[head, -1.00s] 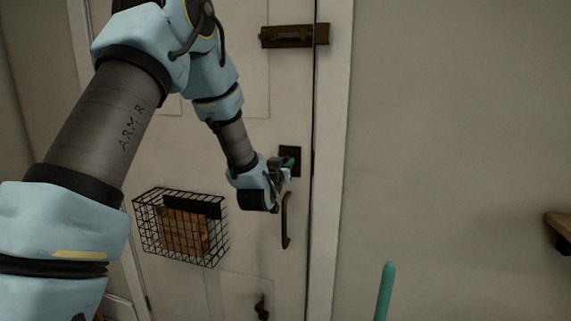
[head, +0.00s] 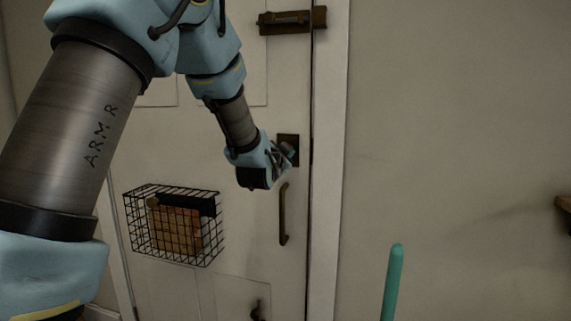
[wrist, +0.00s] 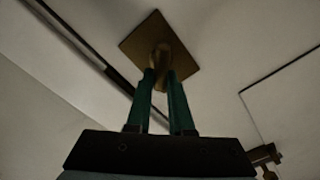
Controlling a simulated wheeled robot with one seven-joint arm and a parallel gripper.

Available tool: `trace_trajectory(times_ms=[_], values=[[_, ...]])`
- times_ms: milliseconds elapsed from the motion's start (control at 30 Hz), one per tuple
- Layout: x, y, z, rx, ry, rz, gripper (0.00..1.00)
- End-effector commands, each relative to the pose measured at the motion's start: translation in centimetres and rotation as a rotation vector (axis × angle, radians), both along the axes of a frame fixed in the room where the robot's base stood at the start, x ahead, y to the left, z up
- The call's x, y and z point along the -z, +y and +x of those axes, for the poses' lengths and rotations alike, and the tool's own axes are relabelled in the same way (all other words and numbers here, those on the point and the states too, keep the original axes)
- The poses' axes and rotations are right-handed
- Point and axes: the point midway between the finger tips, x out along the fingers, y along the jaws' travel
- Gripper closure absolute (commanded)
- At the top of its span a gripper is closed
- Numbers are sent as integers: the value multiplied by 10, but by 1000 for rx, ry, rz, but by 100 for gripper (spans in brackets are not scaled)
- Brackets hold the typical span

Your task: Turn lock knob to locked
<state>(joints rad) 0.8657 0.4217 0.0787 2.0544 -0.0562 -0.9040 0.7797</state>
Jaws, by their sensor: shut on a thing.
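The lock knob (wrist: 160,56) is a brass-coloured piece on a square dark plate, seen in the wrist view. The plate (head: 289,144) also shows on the white door in the head view, near the door's right edge. My gripper (wrist: 164,73) has its two green fingers closed on the knob, one on each side. In the head view my gripper (head: 286,152) covers most of the knob, so its turned angle is hard to tell there.
A long door handle (head: 284,214) is below the plate. A slide bolt (head: 292,20) is above. A wire basket (head: 172,226) hangs on the door at left, and a small hook (head: 257,311) is low down. A teal rod (head: 393,283) stands in front.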

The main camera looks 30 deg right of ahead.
Motion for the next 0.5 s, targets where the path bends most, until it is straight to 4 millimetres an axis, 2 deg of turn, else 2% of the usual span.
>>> trace_trajectory(times_ms=[33,500], values=[[5,-1,-1,1,-32,30,100],[9,-3,-3,1,-330,351,100]])
